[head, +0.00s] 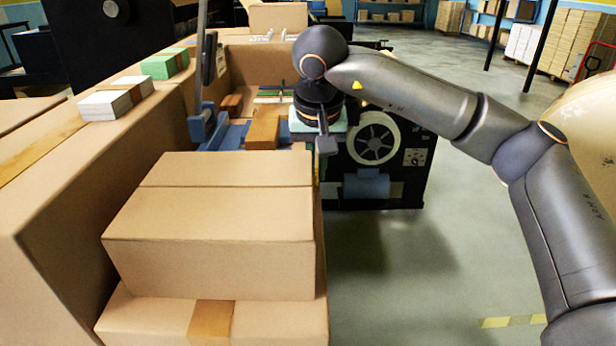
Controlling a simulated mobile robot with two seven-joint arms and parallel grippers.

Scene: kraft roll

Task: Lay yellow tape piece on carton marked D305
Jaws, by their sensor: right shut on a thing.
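My right gripper (326,146) hangs below the dark wrist, beside the machine at the bench's right end. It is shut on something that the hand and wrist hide. Large plain cartons stand in front: a closed one (215,225) on top of another carton (265,322) with a brown tape strip. Small brown cartons (263,131) lie on the blue bench surface just left of the gripper. No D305 mark is readable on any carton. My left gripper is not in view.
A long carton wall (60,210) at left bears white (104,105) and green (157,67) stacks. A blue device with an upright lever (202,120) stands left of the gripper. A black machine with a round wheel (375,138) is to the right. The floor at right is clear.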

